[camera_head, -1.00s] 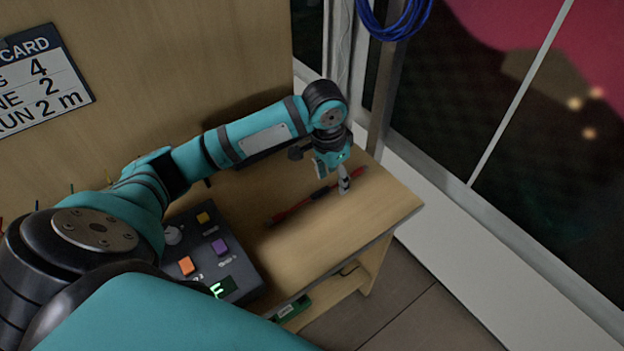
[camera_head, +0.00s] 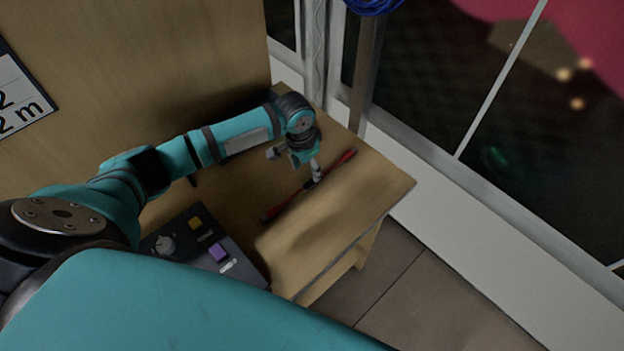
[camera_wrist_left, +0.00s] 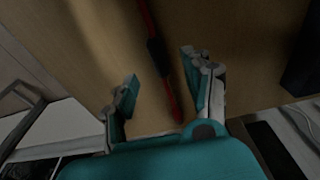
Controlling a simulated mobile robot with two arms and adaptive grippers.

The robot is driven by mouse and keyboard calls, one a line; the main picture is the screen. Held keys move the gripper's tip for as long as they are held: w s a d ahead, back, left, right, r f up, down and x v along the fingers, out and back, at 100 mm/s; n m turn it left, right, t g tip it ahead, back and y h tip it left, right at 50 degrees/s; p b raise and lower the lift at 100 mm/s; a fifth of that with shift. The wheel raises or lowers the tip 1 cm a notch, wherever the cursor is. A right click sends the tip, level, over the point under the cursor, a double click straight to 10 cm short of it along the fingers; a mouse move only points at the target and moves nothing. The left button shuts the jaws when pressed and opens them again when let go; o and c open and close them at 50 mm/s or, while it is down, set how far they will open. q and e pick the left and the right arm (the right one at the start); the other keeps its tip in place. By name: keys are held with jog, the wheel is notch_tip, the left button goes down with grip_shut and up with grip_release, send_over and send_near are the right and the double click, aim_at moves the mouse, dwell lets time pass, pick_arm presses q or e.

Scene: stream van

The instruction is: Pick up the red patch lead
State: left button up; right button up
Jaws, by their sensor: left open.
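The red patch lead (camera_head: 340,160) lies straight and diagonally on the wooden desk top (camera_head: 345,215), with a dark sleeve near its middle. My left gripper (camera_head: 294,166) is open just above the lead, one finger close to the sleeve. In the left wrist view, the lead (camera_wrist_left: 172,98) runs between the two spread fingers of my left gripper (camera_wrist_left: 160,72), with the dark sleeve near fingertip level. I cannot tell how much height separates the fingers from the desk. My right gripper is not in view.
A dark control box (camera_head: 190,240) with a knob and coloured buttons stands left of the lead. A wooden panel (camera_head: 150,70) rises behind the desk. A window and pale sill (camera_head: 450,205) lie to the right. The desk's front right is clear.

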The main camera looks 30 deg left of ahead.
aim_at(312, 180)
pick_arm(q)
jog(key=shift+w+f, duration=0.1)
jog(key=shift+f, duration=0.4)
jog(key=f, duration=0.1)
jog(key=f+p, duration=0.1)
jog(key=f, duration=0.2)
jog(key=shift+w+d+f, duration=0.15)
jog(key=shift+w+d, duration=0.15)
jog(key=shift+w, duration=0.1)
jog(key=shift+f, duration=0.35)
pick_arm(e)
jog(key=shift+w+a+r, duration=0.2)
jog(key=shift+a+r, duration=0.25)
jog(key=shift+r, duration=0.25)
pick_arm(q)
jog(key=shift+c, duration=0.3)
grip_shut()
